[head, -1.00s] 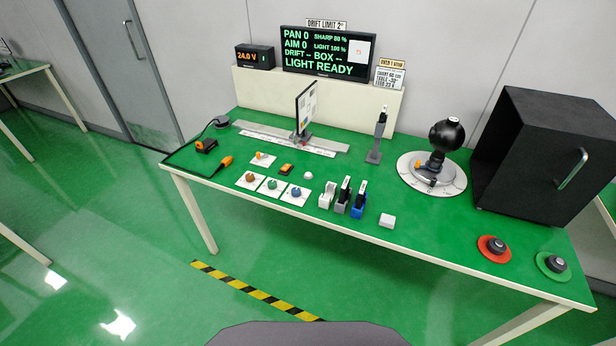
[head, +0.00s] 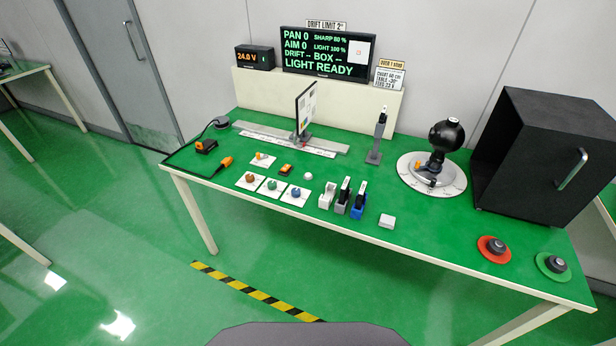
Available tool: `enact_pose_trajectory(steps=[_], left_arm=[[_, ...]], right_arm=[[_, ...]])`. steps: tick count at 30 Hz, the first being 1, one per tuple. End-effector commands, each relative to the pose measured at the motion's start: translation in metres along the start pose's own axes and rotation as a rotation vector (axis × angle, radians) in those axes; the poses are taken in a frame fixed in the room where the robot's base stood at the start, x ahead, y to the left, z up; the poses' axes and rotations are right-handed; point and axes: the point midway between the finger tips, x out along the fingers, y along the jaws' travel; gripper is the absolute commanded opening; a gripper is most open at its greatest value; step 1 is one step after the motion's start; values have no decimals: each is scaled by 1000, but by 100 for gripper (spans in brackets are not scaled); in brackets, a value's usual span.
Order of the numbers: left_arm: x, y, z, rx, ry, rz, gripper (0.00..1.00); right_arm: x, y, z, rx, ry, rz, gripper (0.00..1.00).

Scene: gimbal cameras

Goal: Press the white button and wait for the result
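A small round white button-like dome (head: 308,176) sits on the green table top, to the right of a black and orange rocker switch (head: 286,170). A white block (head: 387,221) lies nearer the front edge; I cannot tell whether it also is a button. The display (head: 328,52) at the back reads PAN 0, AIM 0, SHARP 80 %, LIGHT 100 %, dashes for DRIFT and BOX, and LIGHT READY. The black ball-shaped camera head (head: 446,134) stands on a round dial base (head: 407,175). Neither of my grippers is in view.
Three coloured knobs, one of them blue (head: 296,193), stand left of several small holders. A chart board (head: 305,108) stands on a rail. A black box (head: 550,150) fills the right end, with red (head: 484,246) and green (head: 541,262) discs in front. A 24.0 V meter (head: 254,57) stands behind.

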Motion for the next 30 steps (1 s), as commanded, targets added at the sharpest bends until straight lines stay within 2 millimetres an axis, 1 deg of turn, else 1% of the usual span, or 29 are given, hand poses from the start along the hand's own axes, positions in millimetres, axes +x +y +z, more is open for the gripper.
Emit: enact_pose_trajectory(steps=[15, 23, 28, 30], left_arm=[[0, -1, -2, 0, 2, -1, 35], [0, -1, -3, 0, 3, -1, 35], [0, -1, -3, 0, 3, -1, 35], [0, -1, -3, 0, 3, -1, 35]], right_arm=[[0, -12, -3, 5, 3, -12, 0], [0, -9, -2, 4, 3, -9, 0], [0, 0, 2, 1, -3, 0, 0], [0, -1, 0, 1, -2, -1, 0]])
